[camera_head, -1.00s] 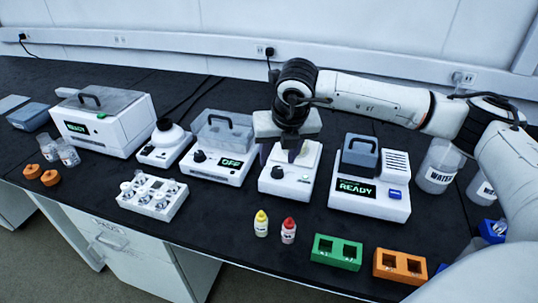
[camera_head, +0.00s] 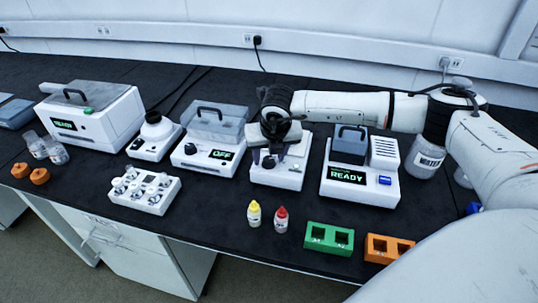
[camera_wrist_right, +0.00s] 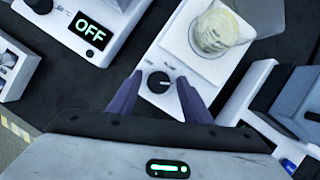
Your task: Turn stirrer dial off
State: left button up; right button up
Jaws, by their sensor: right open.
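The stirrer (camera_head: 282,180) is a white box with a black dial (camera_head: 268,162) on its front face. It also shows in the right wrist view (camera_wrist_right: 178,52), with the dial (camera_wrist_right: 159,82) carrying a white mark that points to the right. A glass vessel with pale yellowish contents (camera_wrist_right: 214,33) stands on the stirrer's top. My right gripper (camera_head: 271,153) is over the stirrer's front. In the right wrist view its two purple fingers (camera_wrist_right: 157,84) are open, one on each side of the dial. I cannot tell whether they touch it. My left gripper is out of view.
A device with an "OFF" display (camera_head: 205,165) stands close on the left and a "READY" device (camera_head: 365,190) on the right. Yellow-capped (camera_head: 254,214) and red-capped (camera_head: 281,220) bottles stand in front. Green (camera_head: 329,238) and orange (camera_head: 387,249) blocks are at the front right.

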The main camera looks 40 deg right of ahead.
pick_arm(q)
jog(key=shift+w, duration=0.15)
pick_arm(e)
jog(key=shift+c, duration=1.2)
jog(key=c, duration=0.8)
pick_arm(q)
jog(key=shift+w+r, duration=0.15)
